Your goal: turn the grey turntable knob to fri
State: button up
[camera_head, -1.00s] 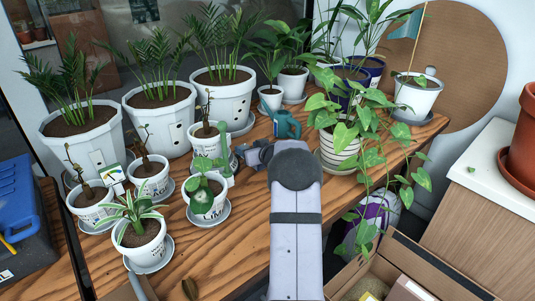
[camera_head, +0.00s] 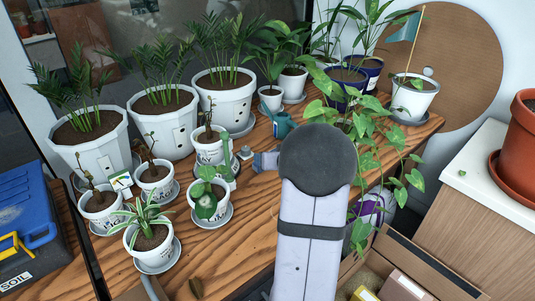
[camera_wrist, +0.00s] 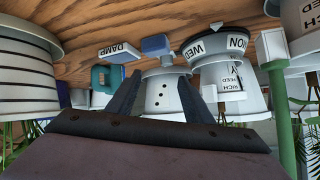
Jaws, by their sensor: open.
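My gripper (camera_wrist: 162,75) is open in the wrist view, which looks upside down. Its two dark fingers are apart with nothing held between them. In the head view my gripper (camera_head: 264,161) is mostly hidden behind my arm, just right of the small pots. A grey turntable ring (camera_wrist: 214,45) with WED and partly readable letters, and a white triangle on its rim, carries a white pot (camera_wrist: 244,75). It lies to the right of the fingers. A pale block (camera_wrist: 210,93) shows by the pot. I cannot tell which part is the knob, or read FRI.
A green post (camera_wrist: 284,115) stands beside the turntable pot. A DAMP block (camera_wrist: 120,51) and a teal watering can (camera_head: 283,124) are near the fingers. Small pots crowd the left; large white pots (camera_head: 163,123) stand behind. Bare wood (camera_head: 235,235) is clear in front.

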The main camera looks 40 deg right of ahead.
jog(key=s+a+r+m+g+p, duration=0.2)
jog(key=s+a+r+p, duration=0.4)
jog(key=s+a+p, duration=0.1)
jog(key=shift+s+y+p, duration=0.4)
jog(key=shift+p, duration=0.3)
jog(key=shift+a+f, duration=0.1)
jog(key=n+t+b, duration=0.4)
jog(key=n+b, duration=0.2)
jog(key=b, duration=1.1)
send_near(246, 151)
jog(key=shift+x, duration=0.95)
jog(key=shift+w+d, duration=0.25)
jog(key=shift+w+p, duration=0.1)
jog(key=shift+p, duration=0.2)
